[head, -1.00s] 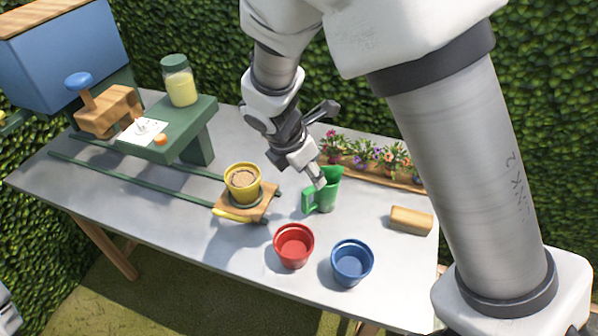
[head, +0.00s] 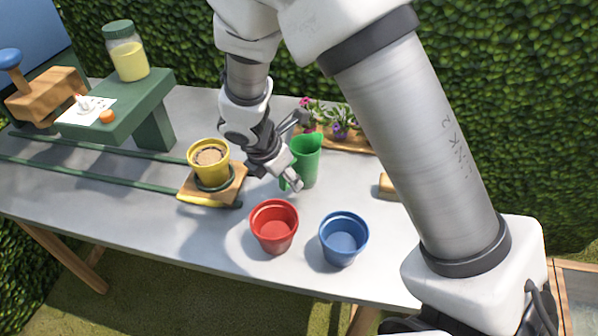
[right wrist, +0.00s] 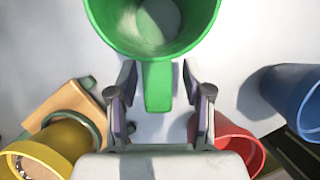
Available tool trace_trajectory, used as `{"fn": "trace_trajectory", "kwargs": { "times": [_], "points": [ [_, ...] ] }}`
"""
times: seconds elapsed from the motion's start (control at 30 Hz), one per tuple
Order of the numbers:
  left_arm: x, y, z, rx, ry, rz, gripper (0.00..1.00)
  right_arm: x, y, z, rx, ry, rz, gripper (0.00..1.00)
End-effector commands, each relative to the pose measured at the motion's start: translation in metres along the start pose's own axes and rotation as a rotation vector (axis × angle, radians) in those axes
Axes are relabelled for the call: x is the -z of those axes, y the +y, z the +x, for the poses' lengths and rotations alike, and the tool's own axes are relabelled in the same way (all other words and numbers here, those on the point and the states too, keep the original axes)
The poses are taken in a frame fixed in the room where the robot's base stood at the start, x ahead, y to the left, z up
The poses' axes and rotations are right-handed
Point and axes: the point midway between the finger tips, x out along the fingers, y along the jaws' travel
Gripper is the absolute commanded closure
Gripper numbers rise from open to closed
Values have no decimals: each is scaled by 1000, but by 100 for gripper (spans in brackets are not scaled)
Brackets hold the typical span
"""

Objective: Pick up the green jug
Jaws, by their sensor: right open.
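The green jug (head: 306,160) stands upright on the grey table, behind the red and blue pots. My right gripper (head: 291,184) is at its left side in the head view, low near the handle, and partly covers it. In the right wrist view the jug (right wrist: 150,52) fills the top middle, and its handle (right wrist: 158,88) points toward my gripper. The open fingers of my right gripper (right wrist: 158,92) lie on either side of the handle, with gaps showing between. My left gripper is not in view.
A red pot (head: 274,226) and a blue pot (head: 343,238) stand in front of the jug. A yellow pot (head: 209,160) of soil sits on a wooden cart (head: 226,186) at left. Flowers (head: 338,122) stand behind. A wooden block (head: 387,185) lies at right.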

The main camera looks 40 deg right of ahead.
Motion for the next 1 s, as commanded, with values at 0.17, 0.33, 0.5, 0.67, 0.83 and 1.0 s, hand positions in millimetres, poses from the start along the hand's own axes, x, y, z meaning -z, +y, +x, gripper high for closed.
{"fn": "trace_trajectory", "kwargs": {
  "times": [0.17,0.33,0.5,0.67,0.83,1.0],
  "points": [
    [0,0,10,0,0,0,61,0,0,20,0,1,0,50],
    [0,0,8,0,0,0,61,0,0,18,0,0,1,54],
    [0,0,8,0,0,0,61,0,0,18,0,0,0,100],
    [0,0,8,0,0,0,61,0,0,18,0,0,0,100],
    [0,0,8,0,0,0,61,0,0,18,0,1,0,100],
    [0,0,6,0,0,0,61,-2,0,14,-1,0,0,100]
  ]
}}
